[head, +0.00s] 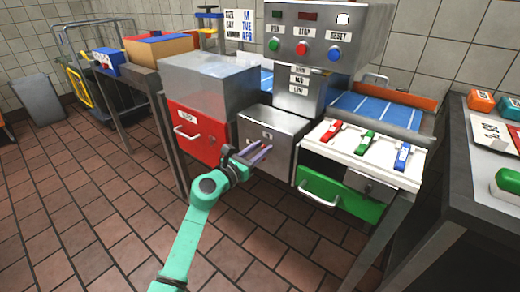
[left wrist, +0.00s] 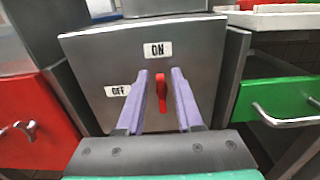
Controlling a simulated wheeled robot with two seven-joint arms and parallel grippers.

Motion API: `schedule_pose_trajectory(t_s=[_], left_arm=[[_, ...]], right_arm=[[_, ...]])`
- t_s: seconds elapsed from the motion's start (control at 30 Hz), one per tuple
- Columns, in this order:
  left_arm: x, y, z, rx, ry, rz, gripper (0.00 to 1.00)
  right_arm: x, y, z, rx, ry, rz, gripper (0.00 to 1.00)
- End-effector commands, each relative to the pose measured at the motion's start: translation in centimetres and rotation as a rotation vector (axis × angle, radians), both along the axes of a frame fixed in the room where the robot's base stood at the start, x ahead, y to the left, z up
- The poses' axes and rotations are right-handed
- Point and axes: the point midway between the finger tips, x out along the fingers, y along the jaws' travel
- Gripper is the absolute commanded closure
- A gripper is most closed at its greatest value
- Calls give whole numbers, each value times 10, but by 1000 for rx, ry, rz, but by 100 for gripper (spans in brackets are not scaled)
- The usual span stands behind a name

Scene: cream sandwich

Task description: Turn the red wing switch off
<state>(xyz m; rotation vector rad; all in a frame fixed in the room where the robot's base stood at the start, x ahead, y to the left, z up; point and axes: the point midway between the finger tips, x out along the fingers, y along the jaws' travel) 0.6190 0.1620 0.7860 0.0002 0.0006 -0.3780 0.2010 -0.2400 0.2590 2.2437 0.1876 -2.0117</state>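The red wing switch (left wrist: 162,92) is on the grey metal box (left wrist: 205,45) in the left wrist view. It stands upright, its upper end toward the ON label (left wrist: 158,49); the OFF label (left wrist: 117,91) is to its left. My left gripper (left wrist: 161,80) is open, with one purple finger on each side of the switch in the picture; I see gaps on both sides and cannot tell how deep the fingers reach. In the head view my left gripper (head: 262,150) is at the front of the grey box (head: 272,121), and I cannot make out the switch there. My right gripper is not in view.
A red drawer (head: 195,132) is left of the box and a green drawer (head: 340,193) is right of it, both with protruding handles. A white tray (head: 385,171) with red, green and blue clips is above the green drawer. Open tiled floor lies in front.

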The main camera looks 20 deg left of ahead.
Motion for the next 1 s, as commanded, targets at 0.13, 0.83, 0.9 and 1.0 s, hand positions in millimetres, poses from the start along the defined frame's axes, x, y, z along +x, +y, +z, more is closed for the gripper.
schedule_pose_trajectory(t_s=[0.13, 0.83, 0.9, 1.0], left_arm=[[0, 0, 0, 0, 0, 0, 100], [2, 6, 2, -208, 84, 0, 100], [2, 7, 1, -263, 107, 0, 100], [3, 10, 0, -350, 140, 1, 100]], right_arm=[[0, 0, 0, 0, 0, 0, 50], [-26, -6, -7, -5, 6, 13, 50], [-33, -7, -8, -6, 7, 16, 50], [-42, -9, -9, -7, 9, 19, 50]])
